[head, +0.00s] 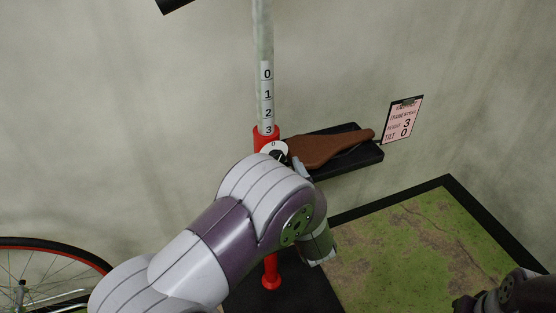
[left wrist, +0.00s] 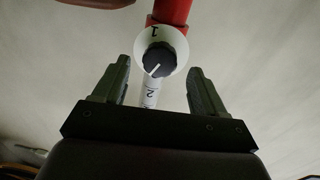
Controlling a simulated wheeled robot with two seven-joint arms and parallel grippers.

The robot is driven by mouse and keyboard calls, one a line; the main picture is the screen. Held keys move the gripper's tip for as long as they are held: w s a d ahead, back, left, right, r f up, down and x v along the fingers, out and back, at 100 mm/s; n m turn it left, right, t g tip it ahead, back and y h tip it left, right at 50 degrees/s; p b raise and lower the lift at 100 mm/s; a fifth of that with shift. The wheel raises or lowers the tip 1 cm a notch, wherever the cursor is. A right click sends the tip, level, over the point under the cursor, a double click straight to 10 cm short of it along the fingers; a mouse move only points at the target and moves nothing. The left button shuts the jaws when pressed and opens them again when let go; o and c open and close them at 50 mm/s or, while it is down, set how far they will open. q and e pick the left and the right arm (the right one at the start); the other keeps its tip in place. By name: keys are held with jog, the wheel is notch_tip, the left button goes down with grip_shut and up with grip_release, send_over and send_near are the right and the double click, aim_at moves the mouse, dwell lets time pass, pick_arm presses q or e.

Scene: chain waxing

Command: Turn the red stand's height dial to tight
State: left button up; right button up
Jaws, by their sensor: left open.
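In the left wrist view the dial's black knob (left wrist: 159,60) has a white pointer line toward the lower left, with a 1 at the disc's upper edge. My left gripper (left wrist: 158,68) is open, its fingers on either side of the knob in this view; contact cannot be told.
A black tray (head: 365,158) beside the stand carries a brown saddle (head: 320,148). A pink card (head: 402,121) reads height 3, tilt 0. A green-brown mat (head: 400,250) with a black border lies at right. A bicycle wheel (head: 60,243) stands at lower left.

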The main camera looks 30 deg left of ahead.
aim_at(276, 157)
pick_arm(q)
jog(key=x, duration=0.4)
jog(key=shift+w+a, duration=0.2)
jog(key=shift+a, duration=0.05)
